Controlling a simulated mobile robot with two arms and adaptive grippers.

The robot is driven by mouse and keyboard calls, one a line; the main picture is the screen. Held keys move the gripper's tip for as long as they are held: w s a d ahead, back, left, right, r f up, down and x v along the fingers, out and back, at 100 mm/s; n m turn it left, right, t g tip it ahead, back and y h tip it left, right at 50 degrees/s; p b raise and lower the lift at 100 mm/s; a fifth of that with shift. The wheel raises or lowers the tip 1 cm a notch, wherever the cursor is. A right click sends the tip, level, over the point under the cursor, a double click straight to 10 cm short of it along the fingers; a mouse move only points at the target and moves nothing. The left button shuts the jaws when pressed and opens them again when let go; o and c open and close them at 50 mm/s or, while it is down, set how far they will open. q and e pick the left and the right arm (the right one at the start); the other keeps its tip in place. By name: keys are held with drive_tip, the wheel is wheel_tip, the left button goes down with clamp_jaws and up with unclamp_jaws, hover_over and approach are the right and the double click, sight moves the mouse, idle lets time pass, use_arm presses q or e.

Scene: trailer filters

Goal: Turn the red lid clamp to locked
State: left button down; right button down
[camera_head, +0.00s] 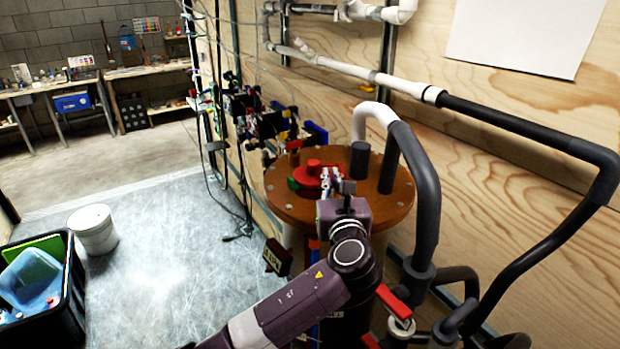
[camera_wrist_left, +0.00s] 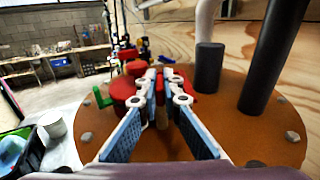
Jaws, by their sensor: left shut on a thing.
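The red lid clamp (camera_head: 310,178) sits on the round brown lid (camera_head: 385,205) of a tank, with a knob on top. It also shows in the left wrist view (camera_wrist_left: 122,88), with red on both sides of the fingertips. My left gripper (camera_head: 331,178) is above the lid, shut on the clamp. In the left wrist view the blue-padded fingers (camera_wrist_left: 165,82) converge on it and hide part of it. A small green piece (camera_wrist_left: 100,97) lies beside the clamp. My right gripper is not in view.
Dark upright stubs and a thick grey pipe (camera_head: 425,190) rise from the right of the lid. A red-handled valve (camera_head: 393,302) is below. Wall fittings and cables (camera_head: 255,115) are behind. A white bucket (camera_head: 92,230) and black crate (camera_head: 45,290) stand left on open floor.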

use_arm(q)
drive_tip(key=shift+n+y, duration=0.6)
drive_tip(key=shift+y, duration=0.3)
drive_tip(key=shift+f+n+g+y, duration=0.1)
drive_tip(key=shift+n+g+y, duration=0.2)
drive_tip(key=shift+g+y, duration=0.1)
drive_tip(key=c, duration=2.1)
unclamp_jaws()
drive_tip(key=v, duration=1.2)
